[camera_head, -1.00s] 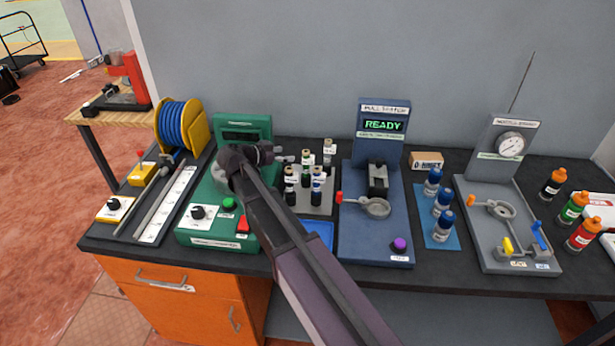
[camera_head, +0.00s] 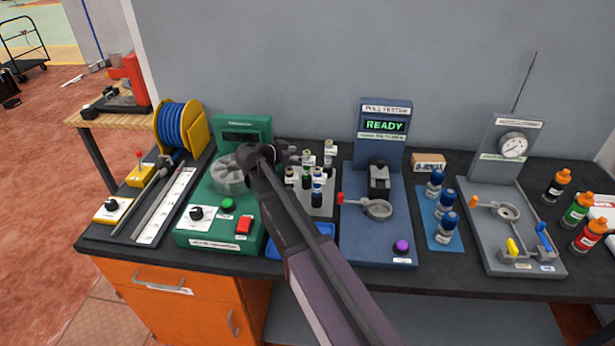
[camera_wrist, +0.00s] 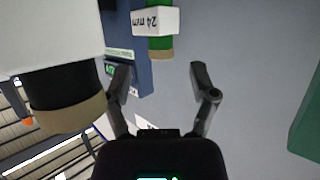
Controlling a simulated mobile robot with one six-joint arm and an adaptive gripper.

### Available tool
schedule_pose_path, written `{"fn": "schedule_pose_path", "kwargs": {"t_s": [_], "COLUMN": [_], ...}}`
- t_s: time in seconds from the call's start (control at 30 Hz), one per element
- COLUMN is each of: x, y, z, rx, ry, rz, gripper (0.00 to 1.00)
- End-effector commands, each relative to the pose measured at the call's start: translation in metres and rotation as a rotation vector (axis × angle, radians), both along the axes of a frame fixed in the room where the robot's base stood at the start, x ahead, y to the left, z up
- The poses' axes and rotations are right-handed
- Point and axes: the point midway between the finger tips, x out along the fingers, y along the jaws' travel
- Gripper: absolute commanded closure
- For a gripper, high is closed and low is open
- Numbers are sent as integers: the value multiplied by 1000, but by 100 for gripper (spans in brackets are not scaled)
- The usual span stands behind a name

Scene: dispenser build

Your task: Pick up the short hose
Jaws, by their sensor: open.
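My gripper (camera_head: 288,155) is over the left side of the grey stand; its open fingers also show in the wrist view (camera_wrist: 160,78), with nothing between their tips. On the grey stand (camera_head: 325,208) are several short, upright dark cylinders with white tags and tan ends. In the wrist view, a green one (camera_wrist: 160,44) tagged "24 mm" lies beyond the open fingers, and a black one (camera_wrist: 66,98) is very close at the left. None is marked as the short hose, so I cannot tell which is it. My arm hides part of the stand's left side.
The green machine (camera_head: 222,220) stands left of the stand, the blue pull tester (camera_head: 375,235) right of it. A blue tray (camera_head: 322,243) lies in front, partly behind my arm. A blue hose reel (camera_head: 180,127) stands at the bench's left.

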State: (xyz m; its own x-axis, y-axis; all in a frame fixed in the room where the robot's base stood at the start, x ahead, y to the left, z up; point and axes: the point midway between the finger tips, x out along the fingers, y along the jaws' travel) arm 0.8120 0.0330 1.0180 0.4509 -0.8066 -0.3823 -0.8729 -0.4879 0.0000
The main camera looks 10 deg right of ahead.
Motion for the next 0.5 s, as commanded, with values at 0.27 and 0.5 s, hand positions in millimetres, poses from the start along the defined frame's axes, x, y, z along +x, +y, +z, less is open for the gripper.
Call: {"fn": "schedule_pose_path", "kwargs": {"t_s": [0.27,0.5], "x": [16,20], "y": [-26,-34], "z": [-15,-16], "rx": [0,0], "ry": [0,0], "rz": [-2,-2], "gripper": [25,25]}}
